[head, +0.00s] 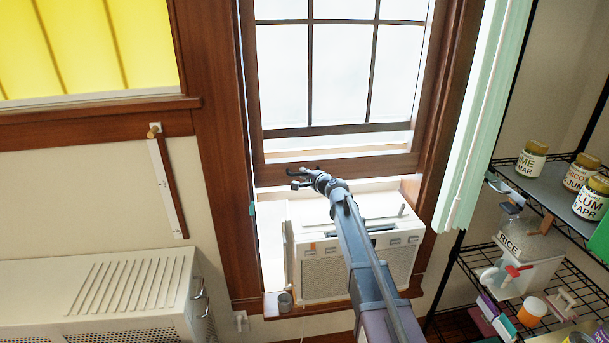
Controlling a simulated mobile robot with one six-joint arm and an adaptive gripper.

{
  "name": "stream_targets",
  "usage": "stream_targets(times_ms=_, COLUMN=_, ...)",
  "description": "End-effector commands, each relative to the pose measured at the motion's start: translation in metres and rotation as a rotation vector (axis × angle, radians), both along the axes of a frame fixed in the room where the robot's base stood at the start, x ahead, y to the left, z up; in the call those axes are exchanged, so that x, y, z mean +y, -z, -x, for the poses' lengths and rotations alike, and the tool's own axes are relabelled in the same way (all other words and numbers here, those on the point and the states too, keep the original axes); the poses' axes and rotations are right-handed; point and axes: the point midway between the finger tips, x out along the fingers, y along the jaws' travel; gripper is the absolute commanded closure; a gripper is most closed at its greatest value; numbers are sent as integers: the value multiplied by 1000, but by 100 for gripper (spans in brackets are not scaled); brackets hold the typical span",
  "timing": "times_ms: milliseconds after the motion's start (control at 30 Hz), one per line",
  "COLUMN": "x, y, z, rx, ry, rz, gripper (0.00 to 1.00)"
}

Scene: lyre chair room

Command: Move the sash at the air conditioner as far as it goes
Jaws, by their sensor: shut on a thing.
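The sash (385,165) is a brown wooden window frame with dark bars over bright panes. It stands raised, its bottom rail above the top of the air conditioner. The white air conditioner (318,275) sits in the lower window opening, partly hidden by my arm. My gripper (293,178) is at the sash's bottom rail, left of its middle, and is shut on it. The exact contact is small and hard to make out.
A white cabinet (100,285) stands at lower left. A small grey cup (285,300) is on the sill left of the air conditioner. A pale green curtain (480,120) hangs right of the window. Wire shelves with jars (531,160) and a rice container (525,250) are at right.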

Motion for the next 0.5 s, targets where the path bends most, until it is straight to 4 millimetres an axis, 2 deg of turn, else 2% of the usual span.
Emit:
stream_targets(times_ms=33, x=0, y=10, z=1, rx=1, ry=-1, rz=3, gripper=100)
stream_targets(times_ms=500, x=0, y=52, z=1, rx=1, ry=-3, rz=4, gripper=100)
